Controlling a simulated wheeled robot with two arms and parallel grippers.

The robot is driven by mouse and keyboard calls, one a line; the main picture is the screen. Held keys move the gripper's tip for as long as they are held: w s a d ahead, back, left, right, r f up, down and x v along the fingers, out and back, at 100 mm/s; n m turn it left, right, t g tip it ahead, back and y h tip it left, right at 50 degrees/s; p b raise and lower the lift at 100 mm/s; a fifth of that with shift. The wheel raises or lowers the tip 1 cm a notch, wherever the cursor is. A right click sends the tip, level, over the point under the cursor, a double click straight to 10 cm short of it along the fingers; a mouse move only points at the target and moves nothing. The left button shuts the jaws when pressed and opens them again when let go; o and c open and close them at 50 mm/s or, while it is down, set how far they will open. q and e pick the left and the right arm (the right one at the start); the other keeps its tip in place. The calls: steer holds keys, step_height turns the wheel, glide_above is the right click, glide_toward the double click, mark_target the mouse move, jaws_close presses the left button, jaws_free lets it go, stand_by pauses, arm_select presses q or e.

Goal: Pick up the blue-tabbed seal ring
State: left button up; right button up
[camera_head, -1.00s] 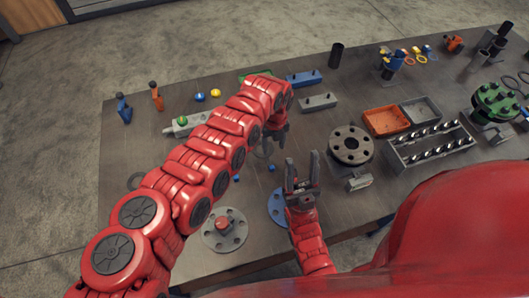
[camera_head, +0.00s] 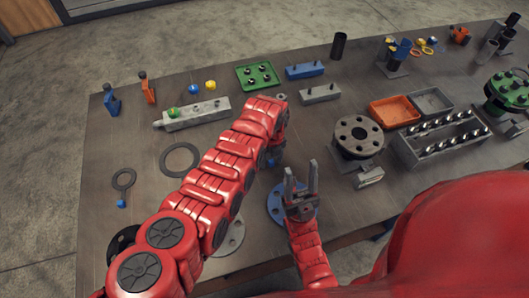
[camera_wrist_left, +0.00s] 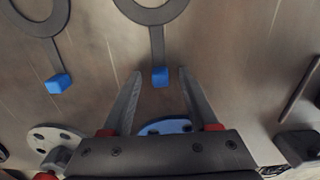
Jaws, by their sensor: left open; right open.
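In the left wrist view, one flat grey seal ring (camera_wrist_left: 152,14) lies on the table with its blue tab (camera_wrist_left: 160,77) between my left gripper's fingertips in the picture. My left gripper (camera_wrist_left: 160,88) is open and empty; I cannot tell its height above the tab. A second blue-tabbed ring (camera_wrist_left: 38,27) lies to the left, its blue tab (camera_wrist_left: 58,84) outside the fingers. In the head view, a blue-tabbed ring (camera_head: 123,180) lies at the left, clear of the arm. My left gripper is mostly hidden behind its arm there. My right gripper (camera_head: 301,182) is open and empty.
A blue flange (camera_head: 275,203) lies beside my right gripper and shows below the left fingers (camera_wrist_left: 172,126). A grey flange (camera_head: 232,238) is partly behind my left arm. A plain ring (camera_head: 180,160) lies left of it. A dark flanged pipe (camera_head: 358,136) stands to the right.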

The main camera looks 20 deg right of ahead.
arm_select(q)
steer(key=shift+r, duration=0.15)
jaws_close()
